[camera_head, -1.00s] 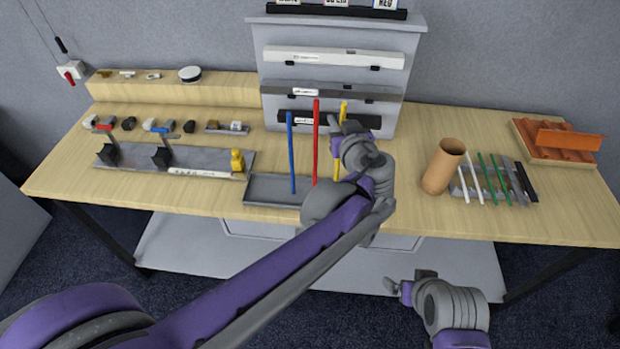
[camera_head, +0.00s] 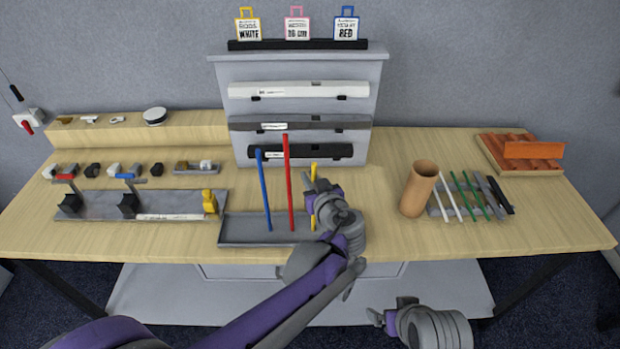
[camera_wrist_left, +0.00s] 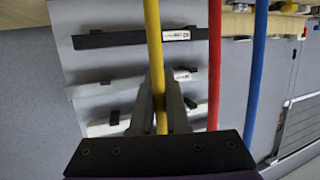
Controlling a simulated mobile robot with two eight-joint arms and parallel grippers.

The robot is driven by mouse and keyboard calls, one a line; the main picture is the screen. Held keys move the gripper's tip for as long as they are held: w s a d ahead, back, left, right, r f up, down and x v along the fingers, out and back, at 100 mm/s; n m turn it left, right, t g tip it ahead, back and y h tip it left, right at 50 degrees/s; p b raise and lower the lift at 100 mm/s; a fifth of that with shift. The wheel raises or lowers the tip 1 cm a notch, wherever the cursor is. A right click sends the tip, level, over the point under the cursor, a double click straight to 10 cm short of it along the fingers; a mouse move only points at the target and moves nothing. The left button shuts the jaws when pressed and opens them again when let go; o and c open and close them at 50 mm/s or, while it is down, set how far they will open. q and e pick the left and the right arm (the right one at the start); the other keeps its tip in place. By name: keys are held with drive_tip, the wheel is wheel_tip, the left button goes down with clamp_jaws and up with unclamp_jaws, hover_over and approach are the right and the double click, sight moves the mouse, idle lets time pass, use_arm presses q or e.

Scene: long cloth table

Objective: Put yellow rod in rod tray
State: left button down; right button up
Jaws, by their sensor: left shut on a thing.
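The yellow rod (camera_head: 313,171) stands about upright in my left gripper (camera_head: 318,192), which is shut on it. The left wrist view shows the yellow rod (camera_wrist_left: 153,40) between the two fingers (camera_wrist_left: 160,112). Below the gripper, the rod's lower part shows over the right end of the grey rod tray (camera_head: 240,232). I cannot tell whether it is seated there. A blue rod (camera_head: 264,195) and a red rod (camera_head: 288,185) stand upright in this tray, left of the yellow one. My right gripper (camera_head: 388,312) is low in front of the table, its opening unclear.
A brown cup (camera_head: 418,190) and a rack of white, green and black rods (camera_head: 437,211) stand to the right. An orange tray (camera_head: 490,150) lies farther right. A grey fixture plate (camera_head: 90,208) is at the left. A grey panel (camera_head: 300,110) with bars rises behind.

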use_arm(q)
drive_tip(key=c, duration=1.3)
unclamp_jaws()
drive_tip(key=shift+f, duration=0.15)
drive_tip(key=o, duration=0.4)
